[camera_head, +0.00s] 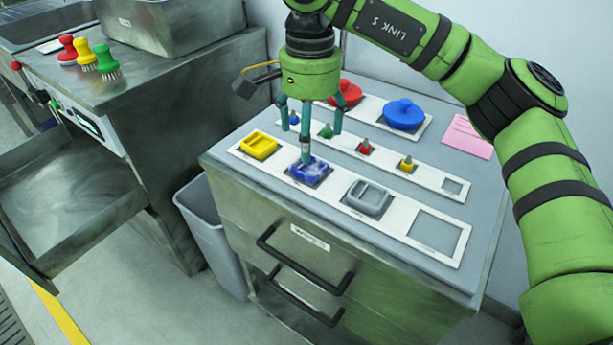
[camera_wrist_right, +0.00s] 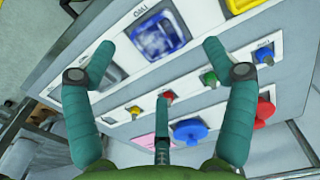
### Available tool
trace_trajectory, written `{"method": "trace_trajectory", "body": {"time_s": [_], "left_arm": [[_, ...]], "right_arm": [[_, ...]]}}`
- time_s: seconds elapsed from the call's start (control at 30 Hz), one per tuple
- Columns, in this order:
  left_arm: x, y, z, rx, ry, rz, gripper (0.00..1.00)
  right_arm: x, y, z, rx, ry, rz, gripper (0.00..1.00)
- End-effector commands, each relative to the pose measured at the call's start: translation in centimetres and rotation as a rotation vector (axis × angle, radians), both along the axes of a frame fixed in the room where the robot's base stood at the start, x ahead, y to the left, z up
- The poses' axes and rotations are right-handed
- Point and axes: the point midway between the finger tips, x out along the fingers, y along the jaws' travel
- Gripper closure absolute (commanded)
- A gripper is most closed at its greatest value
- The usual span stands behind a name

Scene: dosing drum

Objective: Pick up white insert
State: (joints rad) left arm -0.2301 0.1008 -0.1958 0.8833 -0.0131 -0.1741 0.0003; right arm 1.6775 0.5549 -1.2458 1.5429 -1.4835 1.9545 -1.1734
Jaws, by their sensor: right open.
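The white insert (camera_head: 368,199) looks pale grey in the head view. It sits in the third slot of the front white holder strip (camera_head: 390,232), right of the blue insert (camera_head: 321,178). My right gripper (camera_head: 311,140) is open and empty, pointing down, with its three fingers apart. It hangs over the strips near the blue insert, left of and behind the white insert. In the wrist view the right gripper (camera_wrist_right: 160,62) has the blue insert (camera_wrist_right: 182,26) ahead between its two outer fingers. There the white insert is mostly hidden by the left finger. My left gripper is not in view.
A yellow insert (camera_head: 259,145) fills the leftmost front slot; the rightmost slot (camera_head: 435,231) is empty. Behind stand small coloured knobbed pieces, a red lid (camera_head: 346,92) and a blue lid (camera_head: 404,114). A pink note (camera_head: 467,137) lies right. Drawer handles (camera_head: 305,267) are below.

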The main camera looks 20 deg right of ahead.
Motion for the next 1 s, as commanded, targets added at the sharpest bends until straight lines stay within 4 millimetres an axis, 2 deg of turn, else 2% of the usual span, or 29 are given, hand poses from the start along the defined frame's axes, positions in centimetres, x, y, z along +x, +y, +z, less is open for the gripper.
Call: {"method": "trace_trajectory", "body": {"time_s": [0.17,0.43,0.67,0.7,0.77,0.8,0.83,1.0], "left_arm": [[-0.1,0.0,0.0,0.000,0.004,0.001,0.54],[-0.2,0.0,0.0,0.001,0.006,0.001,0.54],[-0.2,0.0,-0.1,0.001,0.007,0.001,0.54],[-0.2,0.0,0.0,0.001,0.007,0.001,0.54],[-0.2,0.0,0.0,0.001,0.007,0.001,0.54],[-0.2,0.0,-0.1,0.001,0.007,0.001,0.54],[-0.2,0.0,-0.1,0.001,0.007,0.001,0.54],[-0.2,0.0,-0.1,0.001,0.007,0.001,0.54]], "right_arm": [[-0.1,0.0,-1.6,0.000,0.001,-0.002,0.16],[-0.3,0.2,-5.4,-0.001,0.001,-0.003,0.16],[-0.3,0.2,-5.7,0.000,-0.002,-0.004,0.16],[-0.3,0.2,-5.7,0.000,-0.002,-0.004,0.24],[-0.3,0.2,-5.7,0.000,-0.002,-0.004,0.48],[-0.3,0.2,-5.7,0.000,-0.002,-0.004,0.64],[-0.3,0.2,-5.7,0.001,-0.001,-0.004,0.72],[-0.3,0.2,-5.7,0.001,-0.001,-0.003,0.73]]}}
